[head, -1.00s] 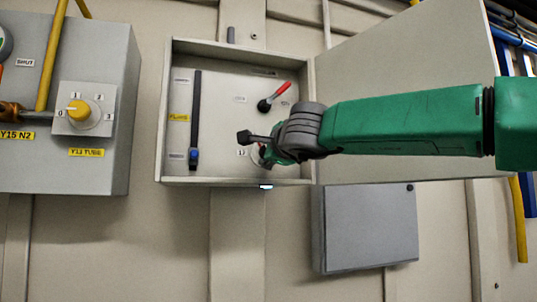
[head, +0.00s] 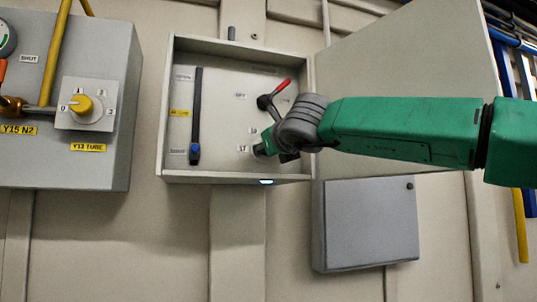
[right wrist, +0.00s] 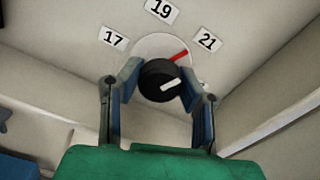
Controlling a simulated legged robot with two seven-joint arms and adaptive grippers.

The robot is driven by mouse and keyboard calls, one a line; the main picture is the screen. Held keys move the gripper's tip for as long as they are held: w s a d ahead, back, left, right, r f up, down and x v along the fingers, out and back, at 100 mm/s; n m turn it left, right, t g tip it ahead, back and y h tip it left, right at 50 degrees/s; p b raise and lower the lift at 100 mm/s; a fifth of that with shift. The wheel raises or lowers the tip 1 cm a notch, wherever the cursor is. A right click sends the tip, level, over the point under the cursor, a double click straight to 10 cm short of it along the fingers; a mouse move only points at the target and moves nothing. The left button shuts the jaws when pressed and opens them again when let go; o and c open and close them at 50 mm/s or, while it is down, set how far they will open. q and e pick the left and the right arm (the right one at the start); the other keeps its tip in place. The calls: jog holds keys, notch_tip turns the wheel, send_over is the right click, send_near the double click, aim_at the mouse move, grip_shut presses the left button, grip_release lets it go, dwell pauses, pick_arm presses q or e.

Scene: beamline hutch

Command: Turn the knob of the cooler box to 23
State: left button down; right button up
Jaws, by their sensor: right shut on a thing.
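The cooler box (head: 225,179) is open on the wall in the head view. Its black knob (right wrist: 157,80) shows in the right wrist view on a round pale plate, with a white bar on its face and a red mark on the plate toward the label 21 (right wrist: 207,39). Labels 17 (right wrist: 114,40) and 19 (right wrist: 161,10) stand around it; another label at the right is mostly hidden by a finger. The white bar lies roughly sideways, its right end slightly raised. My right gripper (right wrist: 156,88) is shut on the knob, a finger on each side. My left gripper is out of view.
Inside the box are a red-handled switch (head: 273,93) just above my right gripper and a dark vertical slider bar (head: 197,115) at left. The open door (head: 405,60) stands behind my right arm. A grey panel with a yellow knob (head: 82,105) is further left.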

jog(key=m+b, duration=0.2)
jog(key=m, duration=0.4)
jog(key=shift+f, duration=0.2)
jog(key=m+b, duration=0.2)
jog(key=m, duration=0.3)
jog(key=shift+r, duration=0.1)
jog(key=shift+r+m+b, duration=0.1)
jog(key=shift+m+b, duration=0.2)
jog(key=shift+m, duration=0.6)
jog(key=o, duration=0.9)
jog(key=shift+r, duration=0.1)
jog(key=shift+o, duration=1.3)
jog(key=shift+w, duration=0.15)
